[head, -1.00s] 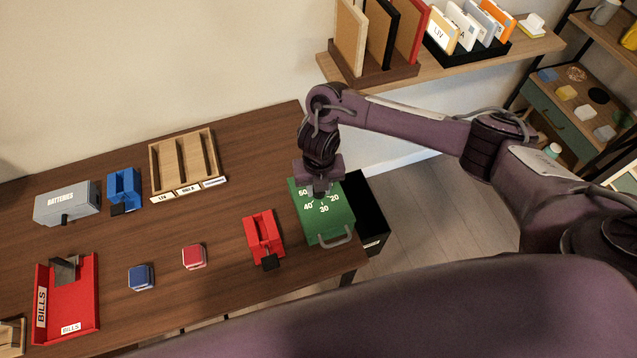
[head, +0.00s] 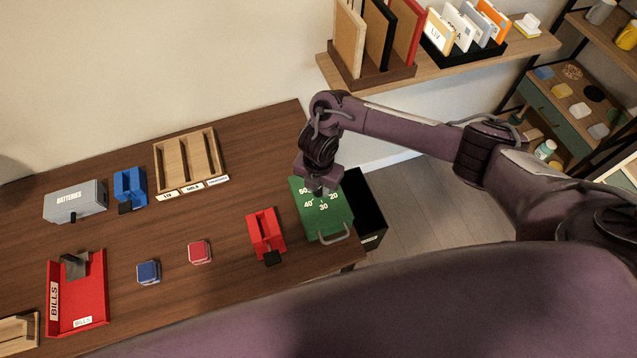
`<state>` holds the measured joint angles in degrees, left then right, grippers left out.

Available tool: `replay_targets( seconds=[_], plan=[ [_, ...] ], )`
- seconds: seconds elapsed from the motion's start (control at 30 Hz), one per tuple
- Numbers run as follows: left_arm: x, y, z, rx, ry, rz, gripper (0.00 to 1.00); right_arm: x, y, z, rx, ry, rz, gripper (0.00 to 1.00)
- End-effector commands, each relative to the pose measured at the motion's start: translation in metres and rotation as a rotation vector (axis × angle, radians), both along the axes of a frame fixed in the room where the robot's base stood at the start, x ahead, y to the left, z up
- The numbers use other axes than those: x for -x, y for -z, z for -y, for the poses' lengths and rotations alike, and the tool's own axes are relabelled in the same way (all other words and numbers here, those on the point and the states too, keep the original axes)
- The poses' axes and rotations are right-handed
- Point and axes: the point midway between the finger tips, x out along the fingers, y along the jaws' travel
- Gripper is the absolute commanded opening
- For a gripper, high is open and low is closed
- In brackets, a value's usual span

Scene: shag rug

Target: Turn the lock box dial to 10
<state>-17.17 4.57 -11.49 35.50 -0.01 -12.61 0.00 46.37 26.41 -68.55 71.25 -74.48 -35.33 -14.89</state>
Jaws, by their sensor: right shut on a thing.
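The lock box (head: 333,222) is a green box with a grey handle at its front, on the right end of the brown desk. White numbers on its top include 20, 30 and 40, with another partly covered at the upper left. My right gripper (head: 320,190) points down over the top of the box and is shut at the dial. The gripper hides the dial, so its pointer and setting cannot be read. My left gripper is not in view.
A red stamp-like holder (head: 266,232) stands just left of the box. A black bin (head: 368,215) is beside the desk's right end. A wall shelf (head: 440,64) with folders is above.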

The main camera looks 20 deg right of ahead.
Motion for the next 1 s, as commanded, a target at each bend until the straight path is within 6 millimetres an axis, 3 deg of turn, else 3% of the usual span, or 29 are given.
replay_targets(
  seconds=[0.4, 0.43, 0.57, 0.87, 1.0],
  plan=[
    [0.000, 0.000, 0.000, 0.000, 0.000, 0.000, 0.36, -0.001, -0.001, 0.000, -0.001, 0.007, 0.002, 0.05],
    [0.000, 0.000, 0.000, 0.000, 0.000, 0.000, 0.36, -0.001, -0.001, 0.000, -0.001, 0.007, 0.002, 0.31],
    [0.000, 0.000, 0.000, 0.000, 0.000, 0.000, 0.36, -0.001, -0.001, 0.000, -0.001, 0.006, 0.002, 0.48],
    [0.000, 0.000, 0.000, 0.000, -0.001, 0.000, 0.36, -0.001, -0.001, 0.000, 0.000, 0.006, 0.001, 0.50],
    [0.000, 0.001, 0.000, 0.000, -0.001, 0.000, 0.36, -0.002, -0.013, 0.000, -0.002, 0.005, 0.003, 0.50]
  ],
)
